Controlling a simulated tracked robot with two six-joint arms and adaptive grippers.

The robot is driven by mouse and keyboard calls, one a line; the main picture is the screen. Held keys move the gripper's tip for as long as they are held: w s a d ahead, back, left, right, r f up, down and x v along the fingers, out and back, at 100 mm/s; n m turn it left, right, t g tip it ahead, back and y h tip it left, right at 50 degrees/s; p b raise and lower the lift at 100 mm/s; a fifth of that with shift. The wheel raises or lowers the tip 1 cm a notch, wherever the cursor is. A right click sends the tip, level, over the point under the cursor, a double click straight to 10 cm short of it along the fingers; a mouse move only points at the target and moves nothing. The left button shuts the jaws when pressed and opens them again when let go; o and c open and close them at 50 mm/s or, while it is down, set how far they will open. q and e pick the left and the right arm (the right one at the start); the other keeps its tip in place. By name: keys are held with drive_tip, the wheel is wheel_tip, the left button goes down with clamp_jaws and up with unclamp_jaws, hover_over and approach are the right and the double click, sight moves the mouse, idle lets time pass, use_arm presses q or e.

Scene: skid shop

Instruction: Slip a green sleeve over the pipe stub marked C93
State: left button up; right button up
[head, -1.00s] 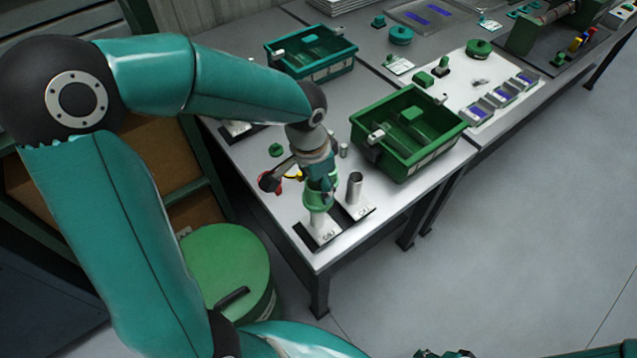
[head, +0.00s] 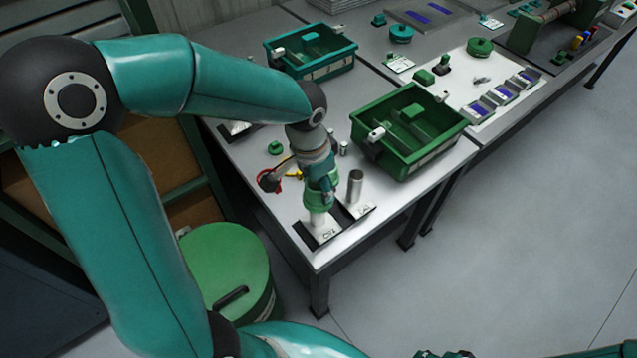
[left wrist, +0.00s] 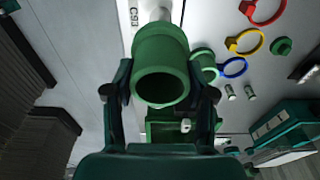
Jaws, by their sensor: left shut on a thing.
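My left gripper (head: 321,192) is shut on a green sleeve (left wrist: 162,68), gripping it from its two sides in the left wrist view. The sleeve also shows in the head view (head: 316,203), upright over the pale pipe stub (head: 318,219) on the plate marked C93 (left wrist: 134,17). The sleeve's near mouth looks open and empty. The stub shows just beyond its far end, and I cannot tell whether the sleeve encloses its tip. A second, bare metal stub (head: 355,185) stands on a plate to the right. Dark parts at the bottom edge may be my right gripper (head: 445,354); its jaws are unclear.
A green bin (head: 440,152) stands right of the stubs, and a teal bin (head: 340,70) stands behind. The table's front edge is close.

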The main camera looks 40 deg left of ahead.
drive_tip(key=shift+f+b, duration=0.75)
drive_tip(key=shift+f, duration=0.05)
idle(0.6)
drive_tip(key=shift+f, duration=0.25)
drive_tip(key=shift+f+b, duration=0.15)
drive_tip(key=shift+b, duration=0.25)
drive_tip(key=shift+f+b, duration=0.3)
drive_tip(key=shift+f, duration=0.05)
drive_tip(key=shift+f, duration=0.2)
idle(0.4)
drive_tip(key=shift+f+b, duration=0.3)
drive_tip(key=shift+b, duration=0.2)
drive_tip(key=shift+f, duration=0.15)
idle(0.4)
